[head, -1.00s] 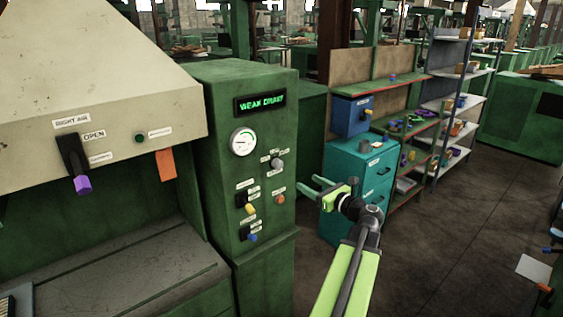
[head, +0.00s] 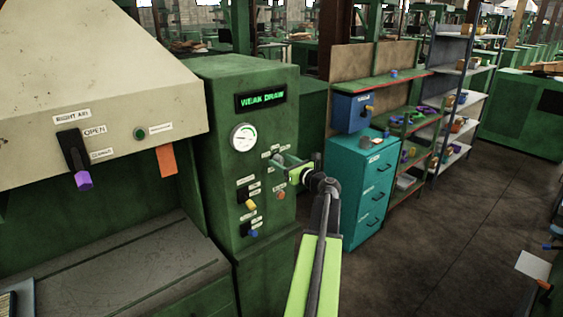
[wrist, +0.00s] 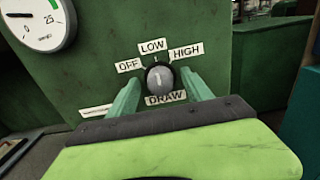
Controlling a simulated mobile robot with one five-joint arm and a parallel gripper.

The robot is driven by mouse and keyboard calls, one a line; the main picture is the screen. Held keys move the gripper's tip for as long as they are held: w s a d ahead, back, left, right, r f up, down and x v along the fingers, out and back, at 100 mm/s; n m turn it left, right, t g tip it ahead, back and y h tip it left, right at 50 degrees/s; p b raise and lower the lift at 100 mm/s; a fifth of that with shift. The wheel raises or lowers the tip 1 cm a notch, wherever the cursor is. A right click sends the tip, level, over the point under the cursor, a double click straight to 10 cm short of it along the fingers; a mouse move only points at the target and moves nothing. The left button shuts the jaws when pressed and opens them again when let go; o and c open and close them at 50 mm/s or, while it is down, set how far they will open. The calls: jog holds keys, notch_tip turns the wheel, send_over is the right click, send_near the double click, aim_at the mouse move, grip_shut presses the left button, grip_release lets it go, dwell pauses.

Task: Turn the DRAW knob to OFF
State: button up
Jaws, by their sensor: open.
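The DRAW knob (wrist: 159,78) is a grey round knob on the green panel in the wrist view, with OFF, LOW and HIGH labels around its top. Its pale mark looks upright, toward LOW. The OFF label (wrist: 129,65) is at its upper left and the DRAW label (wrist: 166,97) just below. My gripper (wrist: 162,88) is open, with one green finger on each side of the knob; I cannot tell whether they touch it.
The green cabinet (head: 222,95) carries a lit WEAK DRAW display (head: 262,100), a gauge (head: 243,138), and yellow (head: 250,204) and blue (head: 252,233) levers below. A teal drawer cabinet (head: 362,190) stands right of my arm. Open floor lies farther right.

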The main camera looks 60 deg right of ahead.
jog(key=shift+w+d, duration=0.1)
jog(key=shift+w, duration=0.3)
grip_shut()
jog(key=shift+n, duration=0.3)
jog(key=n, duration=0.3)
jog(key=shift+n, duration=2.6)
jog(key=shift+f, duration=0.1)
